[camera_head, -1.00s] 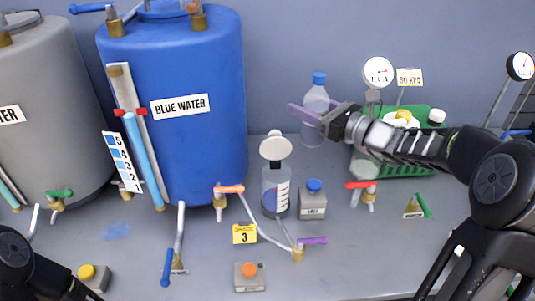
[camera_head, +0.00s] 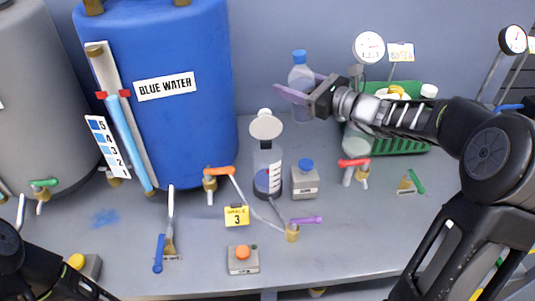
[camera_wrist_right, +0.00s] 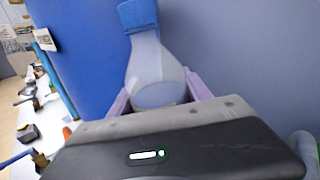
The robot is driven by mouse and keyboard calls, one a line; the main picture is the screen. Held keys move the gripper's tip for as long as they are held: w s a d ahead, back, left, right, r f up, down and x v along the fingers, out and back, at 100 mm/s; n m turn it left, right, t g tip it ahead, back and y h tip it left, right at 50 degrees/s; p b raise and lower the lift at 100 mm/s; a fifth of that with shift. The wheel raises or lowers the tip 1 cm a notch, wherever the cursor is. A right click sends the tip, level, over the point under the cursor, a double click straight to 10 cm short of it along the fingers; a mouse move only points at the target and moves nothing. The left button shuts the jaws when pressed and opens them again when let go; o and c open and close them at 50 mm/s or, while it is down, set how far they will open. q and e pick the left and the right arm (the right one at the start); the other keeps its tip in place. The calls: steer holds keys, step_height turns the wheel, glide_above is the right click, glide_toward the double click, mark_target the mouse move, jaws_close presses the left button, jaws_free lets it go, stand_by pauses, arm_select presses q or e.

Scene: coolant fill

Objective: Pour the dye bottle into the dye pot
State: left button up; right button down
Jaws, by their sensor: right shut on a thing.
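A clear bottle with a blue cap (camera_head: 301,75), which I take to be the dye bottle, stands near-upright by the back wall, right of the blue tank. My right gripper (camera_head: 297,94) is shut on its body with lilac fingers. In the right wrist view the bottle (camera_wrist_right: 155,62) sits between the fingers, cap on and a little tilted in the picture. Whether its base touches the table is unclear. A clear vessel with dark blue liquid (camera_head: 267,173), possibly the dye pot, stands nearer the front under a round whitish lid or disc (camera_head: 266,126). My left gripper is out of view.
The blue water tank (camera_head: 165,130) stands left of the bottle. A grey box with a blue button (camera_head: 305,180) is beside the vessel. Valves, a hose and a purple-handled tap (camera_head: 304,220) lie in front. A green basket (camera_head: 400,142) and gauges are at the right.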

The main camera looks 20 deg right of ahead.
steer(key=shift+s+a+f+n+g+h+b, duration=0.1)
steer(key=shift+a+f+n+g+h+b, duration=0.1)
steer(key=shift+f+n+b, duration=0.5)
steer(key=shift+a+f+n+g+h+b, duration=0.15)
steer(key=shift+n+b, duration=0.3)
steer(key=shift+n, duration=0.55)
steer(key=shift+f+n+h+b, duration=0.25)
steer(key=shift+f+n+b, duration=0.1)
steer(key=shift+n, duration=0.25)
steer(key=shift+d+f+n+h, duration=0.2)
steer(key=shift+n+h, duration=0.1)
steer(key=shift+n, duration=0.4)
steer(key=shift+w+d+f+n+h+b, duration=0.15)
steer(key=shift+d+f+n+h+b, duration=0.15)
steer(key=shift+n, duration=0.45)
steer(key=shift+w+d+f+n+h+b, duration=0.1)
steer(key=shift+d+n+h, duration=0.1)
steer(key=shift+d+n, duration=0.4)
stand_by(0.5)
steer(key=shift+r+n+h+p, duration=0.3)
steer(key=shift+r+n+p, duration=0.1)
steer(key=shift+r+n, duration=0.3)
stand_by(2.5)
